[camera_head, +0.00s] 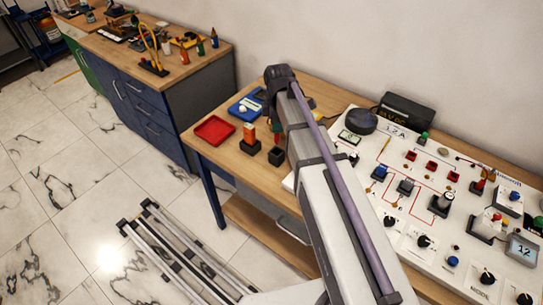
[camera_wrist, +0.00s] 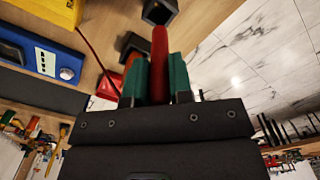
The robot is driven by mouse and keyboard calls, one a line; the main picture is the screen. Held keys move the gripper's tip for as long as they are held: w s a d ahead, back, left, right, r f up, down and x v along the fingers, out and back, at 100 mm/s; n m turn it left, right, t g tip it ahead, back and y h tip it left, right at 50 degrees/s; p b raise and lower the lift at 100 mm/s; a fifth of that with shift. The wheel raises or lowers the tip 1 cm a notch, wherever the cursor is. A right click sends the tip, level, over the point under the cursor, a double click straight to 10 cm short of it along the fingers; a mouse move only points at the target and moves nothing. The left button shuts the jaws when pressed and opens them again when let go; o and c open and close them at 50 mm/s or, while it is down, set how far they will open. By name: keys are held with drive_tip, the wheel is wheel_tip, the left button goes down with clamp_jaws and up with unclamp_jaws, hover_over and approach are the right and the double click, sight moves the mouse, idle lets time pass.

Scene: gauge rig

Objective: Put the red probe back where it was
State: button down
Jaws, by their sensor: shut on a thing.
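My gripper (camera_wrist: 157,82) shows in the wrist view, its green fingers shut on the red probe (camera_wrist: 159,50). The probe extends beyond the fingertips, over the wooden bench. An orange piece (camera_wrist: 132,58) stands in a second black holder (camera_wrist: 133,42) beside the left finger. In the head view, one holder (camera_head: 276,156) looks empty and the other holds the orange piece (camera_head: 248,133).
A red tray (camera_head: 213,130) and a blue meter (camera_head: 247,106) lie on the bench near the holders. A white panel (camera_head: 390,165) with knobs and sockets covers the bench's right side. A blue cabinet (camera_head: 160,100) stands at the left.

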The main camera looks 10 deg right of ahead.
sight(277, 142)
wheel_tip(277, 142, down, 9)
drive_tip(key=b, duration=0.7)
drive_tip(key=shift+f, duration=0.1)
drive_tip(key=shift+r, duration=0.3)
drive_tip(key=shift+f, duration=0.3)
drive_tip(key=c, duration=1)
unclamp_jaws()
drive_tip(key=shift+r, duration=0.1)
wheel_tip(277, 142, up, 13)
drive_tip(key=p, duration=1.2)
drive_tip(key=shift+f, duration=0.25)
drive_tip(key=s+m, duration=1.7)
drive_tip(key=shift+s, duration=0.4)
